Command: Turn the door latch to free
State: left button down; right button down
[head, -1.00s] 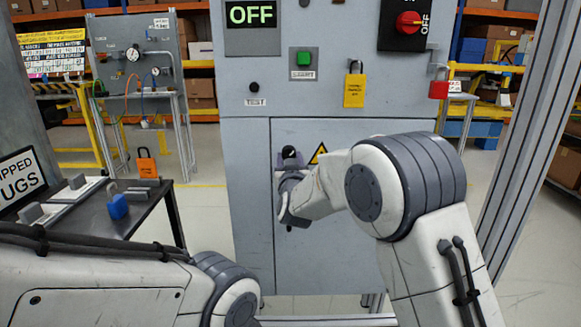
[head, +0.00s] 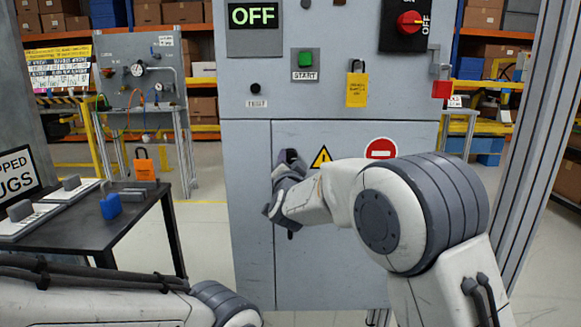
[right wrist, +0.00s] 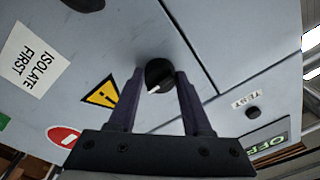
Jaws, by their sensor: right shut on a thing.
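The door latch is a round black knob (right wrist: 158,75) with a white pointer mark, on the grey cabinet door (head: 340,265). In the right wrist view it sits between the two fingertips of my right gripper (right wrist: 160,82), which is shut on it. The pointer slants toward the lower left there. In the head view my right gripper (head: 289,160) is at the door's upper left and mostly hides the latch. Of my left arm only links show at the lower left; its gripper is out of view.
Above the door are a green START button (head: 305,59), a yellow padlock tag (head: 357,89), a red rotary switch (head: 409,22) and an OFF display (head: 253,15). A dark handle (head: 290,234) shows below my gripper. A black table (head: 135,215) stands left; a frame post (head: 520,120) stands right.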

jog(key=shift+m, duration=0.3)
dwell(0.4)
jog(key=shift+c, duration=1.7)
grip_release()
jog(key=s+p, duration=0.1)
jog(key=s, duration=0.9)
jog(key=shift+s+f, duration=0.2)
jog(key=shift+f, duration=0.25)
